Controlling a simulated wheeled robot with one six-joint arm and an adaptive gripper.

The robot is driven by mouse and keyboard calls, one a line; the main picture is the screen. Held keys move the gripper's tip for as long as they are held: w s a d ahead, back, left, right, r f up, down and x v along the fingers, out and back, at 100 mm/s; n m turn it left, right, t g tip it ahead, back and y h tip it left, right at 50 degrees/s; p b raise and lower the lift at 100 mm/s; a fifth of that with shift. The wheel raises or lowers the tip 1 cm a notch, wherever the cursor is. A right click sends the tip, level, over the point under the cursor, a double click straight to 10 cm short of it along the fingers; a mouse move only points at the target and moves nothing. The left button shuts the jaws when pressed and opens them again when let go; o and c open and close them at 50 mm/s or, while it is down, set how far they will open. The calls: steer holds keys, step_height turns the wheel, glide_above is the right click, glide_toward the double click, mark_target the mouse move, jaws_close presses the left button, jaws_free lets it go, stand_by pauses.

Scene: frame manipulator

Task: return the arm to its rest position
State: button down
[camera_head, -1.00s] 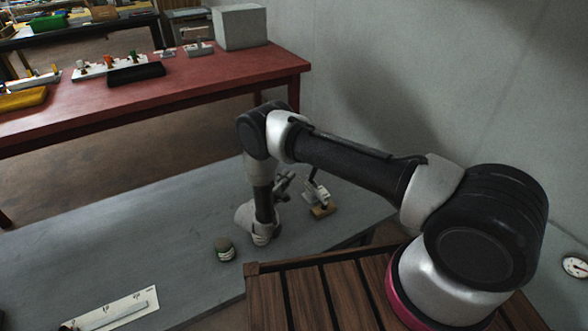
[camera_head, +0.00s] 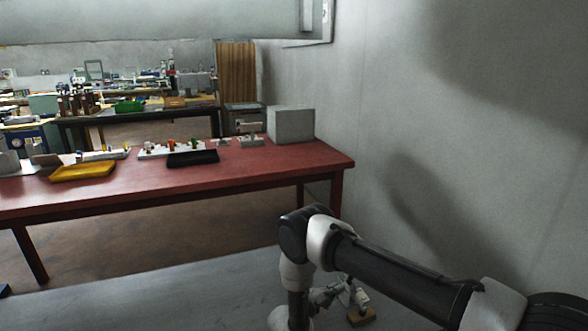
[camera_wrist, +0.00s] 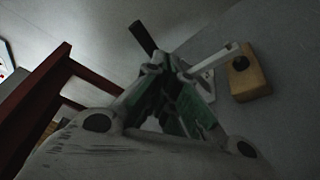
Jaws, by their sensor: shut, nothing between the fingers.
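My arm shows at the lower right of the head view, with its elbow raised and its forearm-side link hanging down over the grey bench (camera_head: 150,300). My gripper (camera_head: 326,294) is small and dark there, low beside the wrist, next to a small fixture on a wooden block (camera_head: 361,317). In the wrist view my gripper (camera_wrist: 175,95) is shut and empty, with greenish finger pads. The wooden block (camera_wrist: 248,75) with its dark knob and pale bar lies just right of the fingers. I cannot tell whether they touch.
A red table (camera_head: 250,168) stands behind the bench, carrying a grey box (camera_head: 291,125), a black tray (camera_head: 193,158) and a yellow tray (camera_head: 83,172). A bare wall (camera_head: 450,130) rises close on the right.

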steer(key=s+d+r+g+h, duration=0.2)
steer(key=s+d+r+g, duration=0.3)
steer(key=s+d+g, duration=0.15)
steer(key=s+d+r+m+y, duration=0.4)
steer(key=s+r, duration=0.5)
steer(key=r, duration=0.6)
steer(key=s+d+r+m+y, duration=0.4)
steer(key=s+r, duration=0.6)
steer(key=r, duration=0.6)
steer(key=s+d+r+m+y, duration=0.5)
steer(key=s+r, duration=0.5)
steer(key=r, duration=0.6)
steer(key=shift+d+r+y, duration=0.2)
steer(key=shift+d+y, duration=0.45)
steer(key=shift+y, duration=0.25)
steer(key=shift+a, duration=0.1)
